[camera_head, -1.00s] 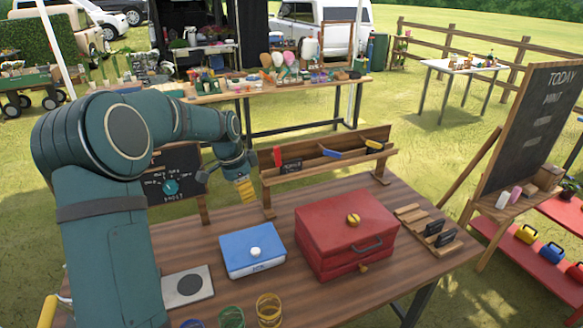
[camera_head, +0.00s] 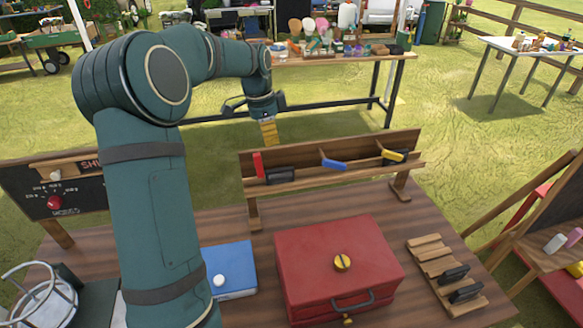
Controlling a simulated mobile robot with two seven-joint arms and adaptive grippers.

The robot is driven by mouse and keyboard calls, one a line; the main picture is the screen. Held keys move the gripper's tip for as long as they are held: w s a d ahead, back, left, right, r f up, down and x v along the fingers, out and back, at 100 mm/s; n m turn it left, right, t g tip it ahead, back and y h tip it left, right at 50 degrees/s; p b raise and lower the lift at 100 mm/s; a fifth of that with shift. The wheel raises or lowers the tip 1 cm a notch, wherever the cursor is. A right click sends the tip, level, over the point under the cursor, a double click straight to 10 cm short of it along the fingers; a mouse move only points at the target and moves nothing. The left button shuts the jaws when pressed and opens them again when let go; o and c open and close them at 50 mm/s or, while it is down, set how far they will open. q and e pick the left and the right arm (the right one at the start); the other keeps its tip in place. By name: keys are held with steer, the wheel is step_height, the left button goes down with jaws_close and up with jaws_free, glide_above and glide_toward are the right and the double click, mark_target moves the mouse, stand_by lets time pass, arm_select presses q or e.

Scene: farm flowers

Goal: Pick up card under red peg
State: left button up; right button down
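A wooden rack (camera_head: 330,180) stands at the back of the table. A red peg (camera_head: 258,165) sits near its left end, with a small dark card (camera_head: 280,176) just right of and below it. My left gripper (camera_head: 268,128) hangs above and behind the rack's left part, apart from the card. A yellow ribbed piece shows at its lower end; whether this is its fingertips or something held cannot be told, nor how far the fingers are apart. My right gripper is not in view.
A red box (camera_head: 320,250), a blue box (camera_head: 236,265) and a slatted holder (camera_head: 433,253) stand on the table (camera_head: 230,226).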

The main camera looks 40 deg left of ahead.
mark_target(279, 169)
arm_select(q)
steer(key=f, duration=0.5)
steer(key=f+b, duration=0.1)
steer(key=f, duration=0.2)
steer(key=shift+w+d, duration=0.35)
steer(key=shift+w, duration=0.05)
steer(key=shift+w+d+f, duration=0.1)
steer(key=shift+w+f, duration=0.1)
steer(key=shift+f, duration=0.7)
steer(key=shift+w+d+f, duration=0.1)
steer(key=shift+w+f, duration=0.1)
steer(key=shift+f, duration=0.75)
steer(key=shift+w+d+f, duration=0.1)
steer(key=shift+w+f, duration=0.1)
steer(key=shift+f, duration=0.7)
steer(key=shift+f+b, duration=0.25)
steer(key=shift+b, duration=0.05)
steer(key=shift+c, duration=0.4)
jaws_close()
